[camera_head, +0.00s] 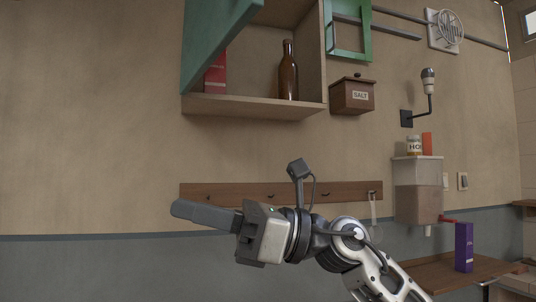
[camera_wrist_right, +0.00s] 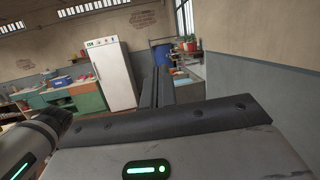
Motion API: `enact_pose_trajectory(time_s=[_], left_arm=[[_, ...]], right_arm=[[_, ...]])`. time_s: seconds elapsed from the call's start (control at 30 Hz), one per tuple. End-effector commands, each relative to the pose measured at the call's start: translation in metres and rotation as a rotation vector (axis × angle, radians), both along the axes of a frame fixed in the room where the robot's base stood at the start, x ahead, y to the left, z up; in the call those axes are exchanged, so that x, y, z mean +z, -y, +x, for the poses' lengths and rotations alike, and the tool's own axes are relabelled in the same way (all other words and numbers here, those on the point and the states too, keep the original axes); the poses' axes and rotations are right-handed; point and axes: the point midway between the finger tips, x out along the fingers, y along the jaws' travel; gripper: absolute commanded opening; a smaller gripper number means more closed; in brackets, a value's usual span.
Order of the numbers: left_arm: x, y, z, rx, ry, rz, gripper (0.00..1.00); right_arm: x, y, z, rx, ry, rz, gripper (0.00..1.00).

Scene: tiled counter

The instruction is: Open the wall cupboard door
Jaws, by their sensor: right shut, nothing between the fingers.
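The wall cupboard (camera_head: 262,106) is at the top of the head view, with its interior partly exposed. Its green door (camera_head: 215,35) stands open, swung out on the left side. Inside are a brown bottle (camera_head: 288,72) and a red box (camera_head: 216,75), the box partly hidden by the door. My right gripper (camera_head: 180,209) is shut and empty, below the cupboard and apart from the door, pointing left. In the right wrist view its fingers (camera_wrist_right: 157,88) lie together with nothing between them. My left gripper is not in view.
A wooden hook rail (camera_head: 325,192) runs along the wall behind my right gripper. A salt box (camera_head: 352,95), a wall lamp (camera_head: 429,85) and a dispenser (camera_head: 418,190) are to the right. A purple carton (camera_head: 464,247) stands on a wooden shelf at lower right. The wall at left is clear.

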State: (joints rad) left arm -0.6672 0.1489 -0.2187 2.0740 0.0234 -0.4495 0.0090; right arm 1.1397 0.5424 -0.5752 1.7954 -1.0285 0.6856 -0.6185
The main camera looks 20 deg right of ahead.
Motion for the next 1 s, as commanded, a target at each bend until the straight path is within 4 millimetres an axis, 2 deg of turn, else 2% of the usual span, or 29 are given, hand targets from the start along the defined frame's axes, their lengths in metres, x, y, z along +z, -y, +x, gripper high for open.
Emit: enact_pose_trajectory(time_s=[0.03,0.13,0.2,0.33,0.4,0.5,0.6,0.73,0.87,1.0], left_arm=[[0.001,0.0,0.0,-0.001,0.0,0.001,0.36],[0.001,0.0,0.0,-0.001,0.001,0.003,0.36],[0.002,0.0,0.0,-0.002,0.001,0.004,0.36],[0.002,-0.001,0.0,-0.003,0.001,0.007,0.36],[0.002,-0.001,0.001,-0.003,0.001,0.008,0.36],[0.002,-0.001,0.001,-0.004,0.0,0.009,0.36],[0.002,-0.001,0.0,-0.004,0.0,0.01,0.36],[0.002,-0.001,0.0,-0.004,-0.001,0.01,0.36],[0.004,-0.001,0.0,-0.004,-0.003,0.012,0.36],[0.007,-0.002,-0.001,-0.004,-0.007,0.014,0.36]], right_arm=[[0.028,0.003,-0.007,-0.056,0.177,-0.116,0.0],[0.069,0.016,-0.015,-0.183,0.477,-0.338,0.0],[0.101,0.033,-0.021,-0.293,0.667,-0.49,0.0],[0.163,0.076,-0.039,-0.523,0.942,-0.743,0.0],[0.193,0.101,-0.053,-0.644,1.04,-0.851,0.0],[0.227,0.133,-0.074,-0.79,1.127,-0.968,0.0],[0.248,0.155,-0.091,-0.89,1.169,-1.04,0.0],[0.259,0.167,-0.1,-0.946,1.186,-1.08,0.0],[0.261,0.163,-0.089,-0.95,1.186,-1.087,0.0],[0.261,0.15,-0.066,-0.946,1.186,-1.085,0.0]])
